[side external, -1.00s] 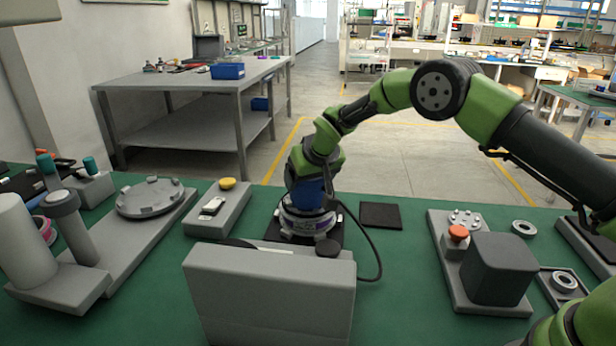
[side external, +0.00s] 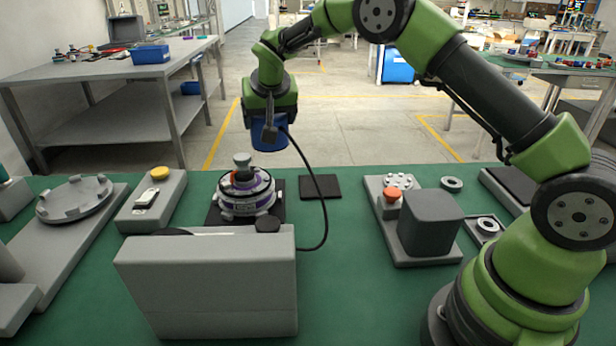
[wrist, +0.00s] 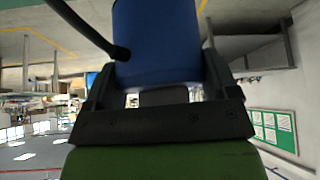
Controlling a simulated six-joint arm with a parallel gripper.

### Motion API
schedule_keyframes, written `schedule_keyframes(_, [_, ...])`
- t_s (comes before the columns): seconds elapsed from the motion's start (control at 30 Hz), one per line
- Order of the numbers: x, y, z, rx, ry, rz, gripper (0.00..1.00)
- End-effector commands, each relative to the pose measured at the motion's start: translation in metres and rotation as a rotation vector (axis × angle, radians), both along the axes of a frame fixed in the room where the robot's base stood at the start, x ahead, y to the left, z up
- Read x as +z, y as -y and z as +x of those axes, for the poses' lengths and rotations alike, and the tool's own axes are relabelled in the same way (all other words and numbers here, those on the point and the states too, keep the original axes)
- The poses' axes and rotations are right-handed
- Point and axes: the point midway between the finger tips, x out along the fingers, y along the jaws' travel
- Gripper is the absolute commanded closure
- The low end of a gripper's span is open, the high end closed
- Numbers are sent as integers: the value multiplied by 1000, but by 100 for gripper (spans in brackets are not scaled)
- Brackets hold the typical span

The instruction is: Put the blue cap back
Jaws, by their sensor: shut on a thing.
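The blue cap (side external: 268,133) is in the air, above and slightly right of the hub motor (side external: 246,206). In the wrist view the blue cap (wrist: 155,40) fills the space between the two dark fingers. My gripper (side external: 271,120) is shut on it; in the wrist view my gripper (wrist: 158,72) has one finger on each side of the cap. The hub motor is white and purple with a grey post on top, on a dark mat. Its top is uncovered, and a clear gap separates it from the cap. The cap's underside is hidden.
A grey box (side external: 210,285) stands in front of the motor. A black cable (side external: 322,205) loops from near the gripper down to the table. A grey block with a yellow button (side external: 160,173) stands left, a fixture with an orange button (side external: 392,194) right. A flat black pad (side external: 320,186) lies between.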

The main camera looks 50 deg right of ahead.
Motion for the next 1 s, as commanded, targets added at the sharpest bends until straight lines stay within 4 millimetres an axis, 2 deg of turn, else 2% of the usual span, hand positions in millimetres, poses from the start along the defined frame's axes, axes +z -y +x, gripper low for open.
schedule_keyframes(0.03, [-6,15,-6,-86,-4,-3,52])
schedule_keyframes(0.23, [-24,71,-35,-460,-2,-2,52])
schedule_keyframes(0.3, [-27,85,-44,-563,-1,-2,52])
schedule_keyframes(0.4, [-34,97,-51,-647,-1,-1,52])
schedule_keyframes(0.63, [-77,100,-54,-675,-3,0,52])
schedule_keyframes(1.0, [-124,99,-53,-672,-1,2,52])
